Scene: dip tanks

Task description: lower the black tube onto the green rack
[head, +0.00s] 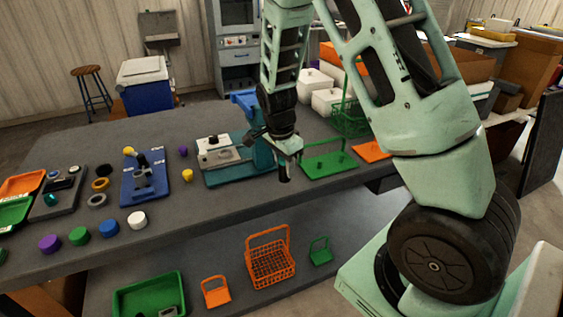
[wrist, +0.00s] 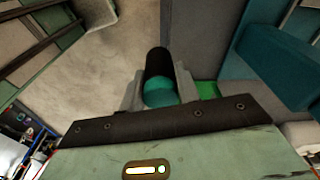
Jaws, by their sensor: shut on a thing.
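My gripper (head: 287,151) hangs over the front part of the grey bench and is shut on the black tube (head: 284,173). In the wrist view the tube (wrist: 158,62) sits between the two fingers (wrist: 159,92), with a teal end facing the camera. In the head view the tube points down. The green rack (head: 328,166) is a flat green frame with a handle, on the bench just right of the tube. The tube appears apart from it, to its left. In the wrist view a small green patch (wrist: 207,90), perhaps the rack, shows right of the fingers.
A teal machine (head: 255,160) stands close left of my gripper. An orange rack (head: 372,151) lies right of the green one, and a green wire basket (head: 350,120) stands behind. Several coloured caps and a blue stand (head: 145,183) are farther left. The bench's front edge is close.

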